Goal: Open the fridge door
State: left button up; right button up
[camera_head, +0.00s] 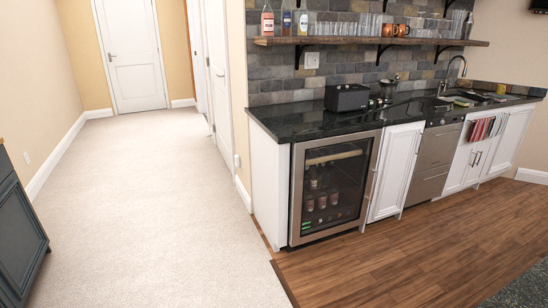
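The fridge (330,188) is a glass-fronted under-counter cooler with a steel frame. It stands at the left end of the bar counter, right of centre in the head view. Its door looks closed. Bottles and cans show through the dark glass. A long vertical steel handle (371,168) runs along the right side of the door. Neither of my grippers shows in the view, and nothing touches the fridge.
A dark stone counter (290,125) runs above the fridge, with a black toaster (346,97) on it. White cabinets (396,170) stand to the right. Wood floor (400,260) in front and carpet (160,200) at left are clear. A dark cabinet (18,240) stands far left.

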aim_at(297, 237)
jog(key=i+j+z, duration=0.95)
jog(key=i+l, duration=0.25)
jog(key=i, duration=0.25)
jog(key=i+l+u, duration=0.1)
jog(key=i, duration=0.4)
jog(key=i+l, duration=0.35)
jog(key=i, duration=0.15)
jog(key=u, duration=0.05)
